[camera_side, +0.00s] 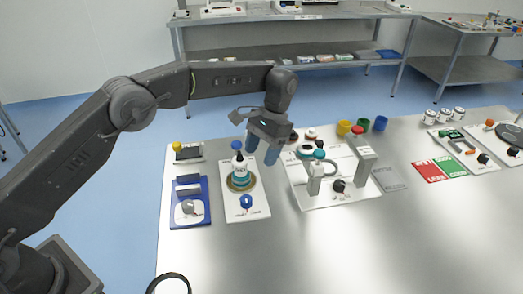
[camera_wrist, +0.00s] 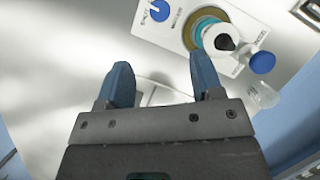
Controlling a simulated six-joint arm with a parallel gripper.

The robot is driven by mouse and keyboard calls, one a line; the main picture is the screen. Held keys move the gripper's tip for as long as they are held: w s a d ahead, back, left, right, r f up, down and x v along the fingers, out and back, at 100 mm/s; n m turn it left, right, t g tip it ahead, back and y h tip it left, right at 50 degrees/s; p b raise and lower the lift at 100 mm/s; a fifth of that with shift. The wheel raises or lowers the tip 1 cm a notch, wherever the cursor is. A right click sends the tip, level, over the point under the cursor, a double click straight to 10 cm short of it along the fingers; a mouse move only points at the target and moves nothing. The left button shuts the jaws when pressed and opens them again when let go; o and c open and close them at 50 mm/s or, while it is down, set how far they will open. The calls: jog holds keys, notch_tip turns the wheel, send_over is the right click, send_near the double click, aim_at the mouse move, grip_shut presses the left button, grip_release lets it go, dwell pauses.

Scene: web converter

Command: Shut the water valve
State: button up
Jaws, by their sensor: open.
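A blue knob (camera_side: 246,203), which looks like the water valve, sits on the near part of a white panel (camera_side: 260,212). It also shows at the top of the wrist view (camera_wrist: 160,10); the print beside it is too small to read surely. My gripper (camera_side: 262,150) is open and empty, with blue fingers. It hangs in the air near the bottle's right side, farther back than the knob. In the wrist view its fingertips (camera_wrist: 162,75) point towards the panel, apart from the knob.
A blue tray (camera_side: 190,218) lies left of the panel. A white board with posts (camera_side: 330,190) stands to the right. The front right of the metal table (camera_side: 400,245) is clear.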

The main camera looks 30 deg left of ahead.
jog(key=t+h, duration=0.1)
jog(key=t, duration=0.3)
send_over(246, 199)
notch_tip(246, 199, down, 13)
jog(key=shift+w+r, duration=0.1)
dwell(0.6)
jog(key=shift+c, duration=0.2)
jog(key=c, duration=0.9)
